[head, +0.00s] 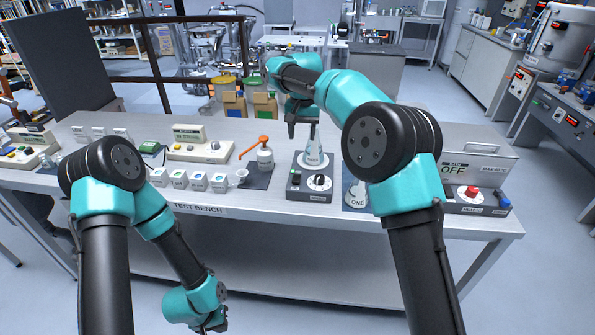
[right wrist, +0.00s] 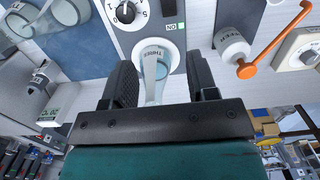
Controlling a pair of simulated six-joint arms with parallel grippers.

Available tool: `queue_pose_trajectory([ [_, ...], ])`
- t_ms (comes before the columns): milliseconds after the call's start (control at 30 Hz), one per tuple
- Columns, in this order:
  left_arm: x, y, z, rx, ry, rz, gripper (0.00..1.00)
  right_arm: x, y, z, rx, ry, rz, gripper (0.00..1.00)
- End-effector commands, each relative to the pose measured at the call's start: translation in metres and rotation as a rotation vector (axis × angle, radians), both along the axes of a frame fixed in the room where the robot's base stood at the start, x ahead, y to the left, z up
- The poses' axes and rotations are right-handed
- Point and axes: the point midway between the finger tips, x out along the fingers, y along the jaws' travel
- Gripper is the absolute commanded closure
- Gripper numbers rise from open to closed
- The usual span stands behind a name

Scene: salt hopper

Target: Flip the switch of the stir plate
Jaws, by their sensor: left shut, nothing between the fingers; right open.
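The stir plate (head: 309,190) is a dark grey box on the bench with a white-ringed dial (head: 320,182) and a small switch with green on it (head: 296,180) to the dial's left. The switch also shows in the right wrist view (right wrist: 176,26). A labelled conical flask (head: 312,155) stands upright on the plate's round top. My right gripper (head: 302,132) is open above the flask; in the right wrist view the flask neck (right wrist: 158,85) appears between its fingers, with gaps on both sides. My left gripper (head: 214,328) is shut and empty, low in front of the bench.
An orange-capped dispenser bottle (head: 264,153) and several small labelled cups (head: 198,180) stand left of the plate. A blue mat (head: 352,192) with a flask on it lies just right.

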Motion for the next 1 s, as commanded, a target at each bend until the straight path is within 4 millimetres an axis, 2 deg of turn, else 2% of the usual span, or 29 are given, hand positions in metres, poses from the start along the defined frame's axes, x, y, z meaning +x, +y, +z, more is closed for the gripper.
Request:
queue_pose_trajectory([
  [33,0.000,0.000,0.000,0.000,0.000,0.000,1.00,0.005,0.007,0.010,-0.004,-0.029,-0.004,0.47],
  [167,0.000,0.000,0.000,0.000,0.000,0.000,1.00,0.010,0.014,0.022,-0.010,-0.062,-0.013,0.47],
  [567,0.000,0.000,0.000,0.000,0.000,0.000,1.00,0.011,0.014,0.021,-0.011,-0.064,-0.014,0.47],
  [767,0.000,0.000,0.000,0.000,0.000,0.000,1.00,0.011,0.014,0.005,-0.012,-0.062,-0.013,0.47],
  [1000,0.000,0.000,0.000,0.000,0.000,0.000,1.00,0.010,0.013,-0.033,-0.011,-0.061,-0.014,0.47],
])
